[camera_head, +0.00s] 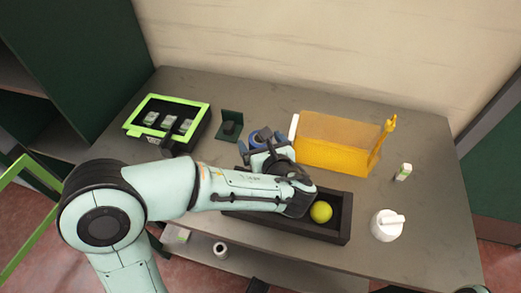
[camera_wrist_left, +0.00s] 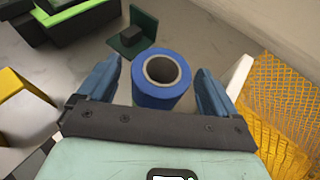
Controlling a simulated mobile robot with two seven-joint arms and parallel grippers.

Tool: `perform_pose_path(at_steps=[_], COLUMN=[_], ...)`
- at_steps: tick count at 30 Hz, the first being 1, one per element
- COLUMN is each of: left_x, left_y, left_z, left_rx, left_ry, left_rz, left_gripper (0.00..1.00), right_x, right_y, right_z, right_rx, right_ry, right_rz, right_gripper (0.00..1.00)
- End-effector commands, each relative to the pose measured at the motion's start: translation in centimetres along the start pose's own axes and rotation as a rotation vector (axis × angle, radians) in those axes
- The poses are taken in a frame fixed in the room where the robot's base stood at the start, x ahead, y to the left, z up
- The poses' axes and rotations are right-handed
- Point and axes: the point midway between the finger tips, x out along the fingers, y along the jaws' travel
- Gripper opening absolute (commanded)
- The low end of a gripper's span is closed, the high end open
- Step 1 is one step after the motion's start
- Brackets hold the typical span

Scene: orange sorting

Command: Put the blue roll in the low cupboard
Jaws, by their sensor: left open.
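The blue roll (camera_wrist_left: 160,95) stands upright on the table, its round hole facing up in the left wrist view. In the head view only a little of the blue roll (camera_head: 254,142) shows past my gripper. My left gripper (camera_head: 257,147) is open, with one finger on each side of the roll. In the left wrist view my left gripper (camera_wrist_left: 160,88) shows a gap between each finger and the roll. My right gripper is not in view. I cannot tell which of the furniture pieces is the low cupboard.
A black tray with a yellow ball (camera_head: 321,212) lies below my left forearm. A yellow mesh basket (camera_head: 335,145) stands right of the roll. A green-rimmed case (camera_head: 201,112) and a dark green bracket (camera_head: 231,123) are left. A white knobbed object (camera_head: 387,226) stands at right.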

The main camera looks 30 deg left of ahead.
Motion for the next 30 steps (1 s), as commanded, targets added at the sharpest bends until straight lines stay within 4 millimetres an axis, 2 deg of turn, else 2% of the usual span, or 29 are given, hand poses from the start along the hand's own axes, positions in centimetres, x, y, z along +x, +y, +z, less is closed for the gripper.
perform_pose_path(at_steps=[3, 10, 15, 17, 18, 25, 30], left_x=[1.0, 1.1, 1.0, 1.0, 1.0, 0.9, 0.5], left_y=[0.0, 0.0, 0.0, 0.0, 0.0, 0.0, 0.0], left_z=[0.0, 0.0, 0.0, 0.0, 0.0, 0.2, 1.3], left_rx=[0.001, 0.001, 0.001, 0.000, 0.000, -0.001, -0.003], left_ry=[0.001, 0.000, 0.000, 0.000, 0.000, 0.000, -0.002], left_rz=[0.000, -0.001, -0.001, -0.001, -0.001, -0.001, -0.002], left_gripper=[0.92, 0.92, 0.37, 0.34, 0.29, 0.29, 0.29], right_x=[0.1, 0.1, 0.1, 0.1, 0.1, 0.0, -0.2], right_y=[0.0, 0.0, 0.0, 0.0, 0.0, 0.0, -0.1], right_z=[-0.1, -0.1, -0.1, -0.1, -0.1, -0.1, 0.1], right_rx=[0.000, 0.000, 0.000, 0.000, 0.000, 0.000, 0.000], right_ry=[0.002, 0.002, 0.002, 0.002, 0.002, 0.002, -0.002], right_rz=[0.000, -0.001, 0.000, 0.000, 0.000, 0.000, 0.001], right_gripper=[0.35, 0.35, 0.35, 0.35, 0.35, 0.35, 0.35])
